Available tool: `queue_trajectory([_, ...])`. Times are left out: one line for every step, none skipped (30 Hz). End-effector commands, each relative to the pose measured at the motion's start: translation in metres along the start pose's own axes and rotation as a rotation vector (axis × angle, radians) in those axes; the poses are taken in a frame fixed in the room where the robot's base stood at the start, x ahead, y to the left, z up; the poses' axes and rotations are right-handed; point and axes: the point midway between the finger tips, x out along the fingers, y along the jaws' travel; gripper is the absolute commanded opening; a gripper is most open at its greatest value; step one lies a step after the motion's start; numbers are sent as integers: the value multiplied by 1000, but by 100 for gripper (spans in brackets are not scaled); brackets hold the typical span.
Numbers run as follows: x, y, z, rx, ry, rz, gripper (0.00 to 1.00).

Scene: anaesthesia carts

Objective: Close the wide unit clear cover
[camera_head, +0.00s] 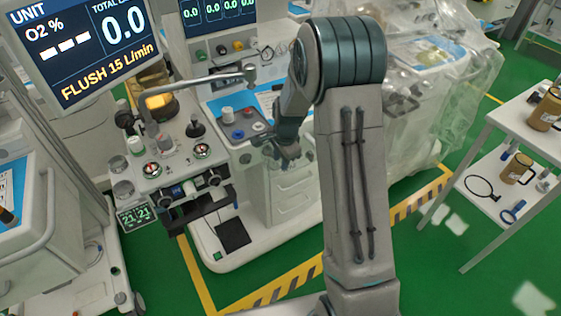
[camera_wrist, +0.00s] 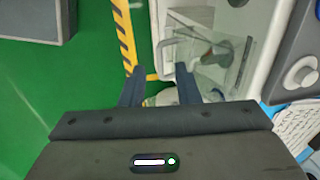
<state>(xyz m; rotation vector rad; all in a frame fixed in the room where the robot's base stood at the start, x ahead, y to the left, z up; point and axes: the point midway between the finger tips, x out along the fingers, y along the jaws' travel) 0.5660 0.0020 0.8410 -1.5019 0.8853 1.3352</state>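A see-through panel (camera_wrist: 232,62), which looks like the clear cover, shows in the wrist view just beyond and to the right of my fingertips. A pale bracket-like handle (camera_wrist: 164,46) stands at its left side. A grey-green rounded object shows through the panel. I cannot tell how far the cover is open. My gripper (camera_wrist: 159,70) has its two dark fingers apart, with nothing clearly held between them. In the head view my gripper (camera_head: 284,158) is beside the middle white cart (camera_head: 292,192), and my arm hides part of that cart. The cover is not clear there.
A monitor (camera_head: 88,42) and a cart with knobs and gauges stand at the left. A plastic-draped machine (camera_head: 455,75) stands behind my arm. A white shelf table (camera_head: 520,120) with brown mugs is at the right. Green floor with yellow-striped edging is open in front.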

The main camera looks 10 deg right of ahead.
Motion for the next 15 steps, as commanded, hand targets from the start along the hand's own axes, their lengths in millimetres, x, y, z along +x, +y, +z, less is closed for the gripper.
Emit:
queue_trajectory([6,0,0,0,0,1,29])
queue_trajectory([9,0,0,1,0,1,29])
queue_trajectory([12,0,0,1,0,1,29])
queue_trajectory([14,0,-1,1,0,0,29])
queue_trajectory([16,0,-1,1,1,-1,29])
queue_trajectory([18,0,-1,1,1,-1,29])
queue_trajectory([19,0,-1,1,1,-1,29])
queue_trajectory([19,0,-1,1,1,-1,29])
queue_trajectory([20,0,-1,1,1,-1,29])
queue_trajectory([20,0,-1,1,1,-1,29])
queue_trajectory([20,0,-1,1,1,-1,29])
queue_trajectory([20,0,-1,1,1,-1,29])
queue_trajectory([20,0,-1,0,1,-1,29])
queue_trajectory([20,0,-1,1,1,-1,29])
queue_trajectory([20,0,0,0,1,-1,29])
